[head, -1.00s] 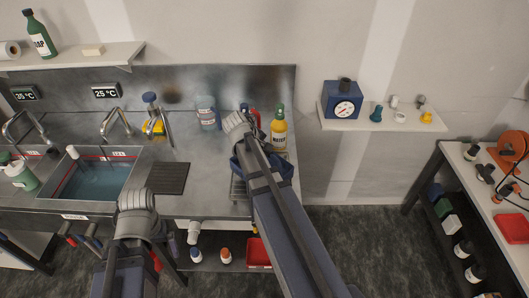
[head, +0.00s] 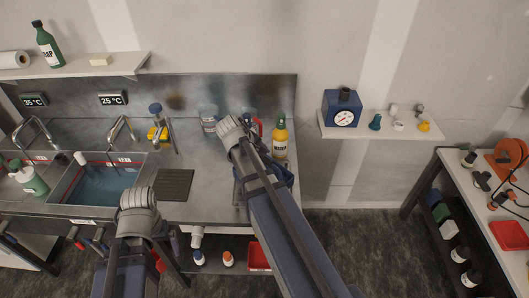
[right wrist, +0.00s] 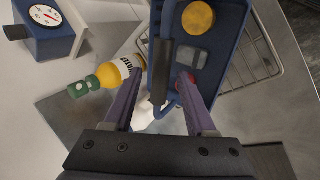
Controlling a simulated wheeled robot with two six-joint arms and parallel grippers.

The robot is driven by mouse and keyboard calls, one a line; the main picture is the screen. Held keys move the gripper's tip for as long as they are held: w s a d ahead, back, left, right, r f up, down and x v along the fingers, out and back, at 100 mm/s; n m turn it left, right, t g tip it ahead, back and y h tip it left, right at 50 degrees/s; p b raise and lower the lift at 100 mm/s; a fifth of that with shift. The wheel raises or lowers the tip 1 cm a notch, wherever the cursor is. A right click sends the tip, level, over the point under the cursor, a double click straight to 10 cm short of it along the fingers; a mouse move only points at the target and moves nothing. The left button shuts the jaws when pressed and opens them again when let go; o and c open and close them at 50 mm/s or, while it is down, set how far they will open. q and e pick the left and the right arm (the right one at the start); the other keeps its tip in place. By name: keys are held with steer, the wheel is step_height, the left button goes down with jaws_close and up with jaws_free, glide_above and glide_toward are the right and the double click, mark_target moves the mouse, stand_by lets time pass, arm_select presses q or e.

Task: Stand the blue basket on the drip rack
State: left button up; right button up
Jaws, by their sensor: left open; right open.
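The blue basket (right wrist: 216,15) shows in the right wrist view with a yellow disc, a grey block and a small red piece inside. In the head view the basket (head: 284,174) is mostly behind my right arm. The wire drip rack (right wrist: 293,68) shows under and beside the basket; I cannot tell whether the basket rests fully on it. My right gripper (right wrist: 158,82) is open, its fingers either side of the basket's dark handle bar (right wrist: 160,72), apparently without gripping it. My left gripper (head: 137,205) is over the counter's front edge, left of the rack, its fingers hidden.
A yellow bottle (head: 279,140) stands close behind the basket, and lies near the fingers in the wrist view. A wall shelf (head: 375,128) holds a blue dial gauge (head: 343,112). A sink (head: 95,188) and a dark ribbed mat (head: 175,185) are to the left.

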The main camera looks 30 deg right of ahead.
steer(key=p+v, duration=0.4)
steer(key=v, duration=0.2)
steer(key=shift+r, duration=0.1)
steer(key=s+a+f+y, duration=0.1)
steer(key=s+a, duration=0.4)
steer(key=a, duration=0.3)
steer(key=s+a+f+g+y, duration=0.1)
steer(key=s+a, duration=0.3)
steer(key=a, duration=0.5)
steer(key=s+a+f+y, duration=0.1)
steer(key=s+a+y, duration=0.1)
steer(key=s+a, duration=0.3)
steer(key=a, duration=0.3)
steer(key=shift+s+a+n+g+y, duration=0.35)
steer(key=shift+a+n+g+y, duration=0.05)
steer(key=shift+f, duration=0.15)
step_height(320, 180, down, 13)
steer(key=b, duration=1.3)
